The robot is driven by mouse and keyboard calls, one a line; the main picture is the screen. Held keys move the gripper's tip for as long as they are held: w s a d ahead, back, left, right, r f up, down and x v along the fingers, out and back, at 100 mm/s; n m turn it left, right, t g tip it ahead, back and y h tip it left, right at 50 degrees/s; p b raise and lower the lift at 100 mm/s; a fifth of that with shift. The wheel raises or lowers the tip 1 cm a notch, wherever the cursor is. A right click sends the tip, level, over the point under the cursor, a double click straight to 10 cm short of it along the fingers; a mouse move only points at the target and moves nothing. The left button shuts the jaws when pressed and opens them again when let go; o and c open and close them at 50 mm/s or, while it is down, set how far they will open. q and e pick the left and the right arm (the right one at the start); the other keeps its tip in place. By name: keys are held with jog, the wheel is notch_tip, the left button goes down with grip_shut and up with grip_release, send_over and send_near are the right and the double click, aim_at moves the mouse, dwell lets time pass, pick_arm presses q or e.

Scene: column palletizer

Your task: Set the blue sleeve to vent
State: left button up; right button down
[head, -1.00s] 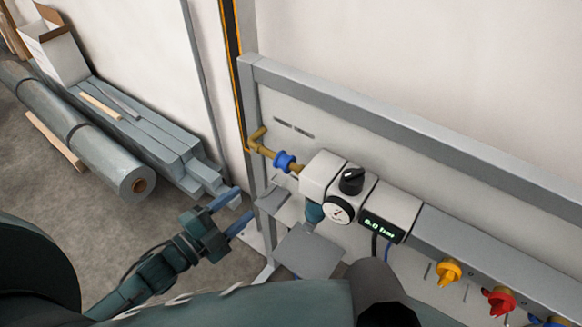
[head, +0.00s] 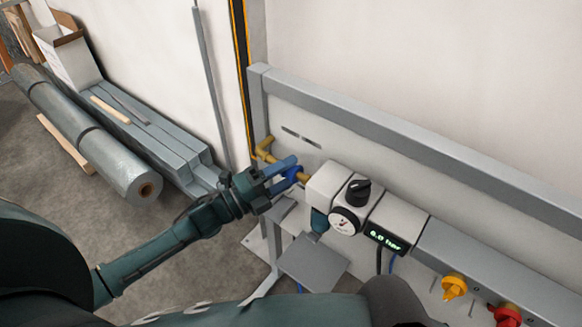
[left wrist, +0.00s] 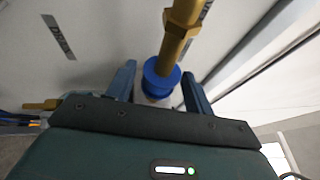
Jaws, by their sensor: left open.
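The blue sleeve (head: 293,173) is a spool-shaped collar on the brass pipe (head: 266,149), left of the white regulator unit (head: 329,183). In the head view it is partly hidden by my left gripper (head: 289,168). In the left wrist view, the blue sleeve (left wrist: 161,77) lies between the two open blue fingers of my left gripper (left wrist: 160,82), with a gap on both sides. A brass fitting (left wrist: 182,20) runs up from it. No contact with the sleeve shows. My right gripper is not in view.
A dial gauge (head: 345,222), black knob (head: 358,192) and lit display (head: 386,238) sit right of the sleeve. Yellow (head: 454,286) and red (head: 506,313) valves are further right. A grey plate (head: 312,262) sticks out below. Boards and a roll lie on the floor at left.

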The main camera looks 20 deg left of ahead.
aim_at(274, 159)
pick_arm(q)
jog(key=shift+w+d+r, duration=0.1)
jog(key=shift+w+d, duration=0.3)
jog(key=shift+d, duration=0.05)
grip_shut()
jog(key=shift+w+a+b, duration=0.2)
jog(key=shift+w+a, duration=0.05)
jog(key=shift+a, duration=0.5)
jog(key=shift+w+a+b, duration=0.25)
jog(key=shift+w+a, duration=0.05)
jog(key=shift+a, duration=0.4)
jog(key=shift+w+a+b, duration=0.2)
jog(key=shift+w+a, duration=0.05)
jog(key=shift+a, duration=0.5)
grip_release()
